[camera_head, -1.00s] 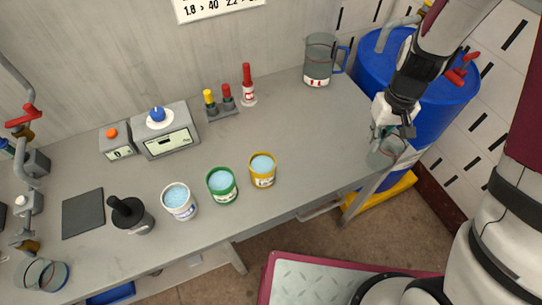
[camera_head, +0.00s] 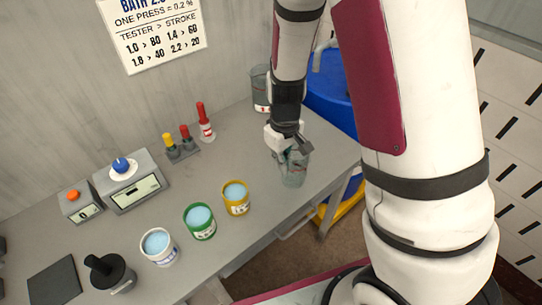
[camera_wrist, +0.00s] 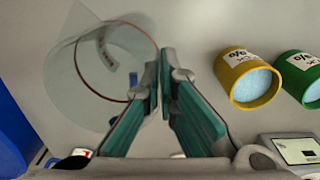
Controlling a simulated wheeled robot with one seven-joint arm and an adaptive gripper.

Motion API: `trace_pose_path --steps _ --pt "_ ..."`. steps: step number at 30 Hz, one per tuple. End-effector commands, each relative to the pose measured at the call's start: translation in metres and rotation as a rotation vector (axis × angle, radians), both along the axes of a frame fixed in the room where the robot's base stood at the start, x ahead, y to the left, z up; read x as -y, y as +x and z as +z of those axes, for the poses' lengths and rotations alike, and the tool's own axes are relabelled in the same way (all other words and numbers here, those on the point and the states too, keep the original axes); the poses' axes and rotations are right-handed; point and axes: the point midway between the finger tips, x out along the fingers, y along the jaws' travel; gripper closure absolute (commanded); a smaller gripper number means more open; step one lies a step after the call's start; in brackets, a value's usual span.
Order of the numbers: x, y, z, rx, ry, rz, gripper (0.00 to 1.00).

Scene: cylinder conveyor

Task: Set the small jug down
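The small jug (camera_head: 293,172) is a clear, see-through vessel at the right end of the grey bench, close to its front edge. My gripper (camera_head: 281,152) is above it, with its fingers at the jug's upper side. In the wrist view the jug (camera_wrist: 88,75) is left of the fingers, with a thin red ring and a marked label strip. My gripper (camera_wrist: 158,82) has its green-padded fingertips nearly together, pinching the jug's near side. Whether the jug's base touches the bench (camera_head: 245,140) cannot be told.
A yellow cup (camera_head: 236,208), a green cup (camera_head: 200,229) and a white cup (camera_head: 166,258) stand left of the jug. A larger jug (camera_head: 260,90) is behind my arm. A blue drum (camera_head: 333,97) stands beyond the bench's right end.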

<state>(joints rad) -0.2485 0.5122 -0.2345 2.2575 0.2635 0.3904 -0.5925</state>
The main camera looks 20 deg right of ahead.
Motion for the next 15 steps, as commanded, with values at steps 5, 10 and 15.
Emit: trace_pose_path --steps 5,10,15 --pt "-0.006 0.042 -0.004 0.0 -0.001 0.003 1.0" --pt "-0.008 0.064 -0.006 0.0 -0.001 0.0 1.0" --pt "-0.009 0.068 -0.013 -0.003 -0.001 0.001 1.0"
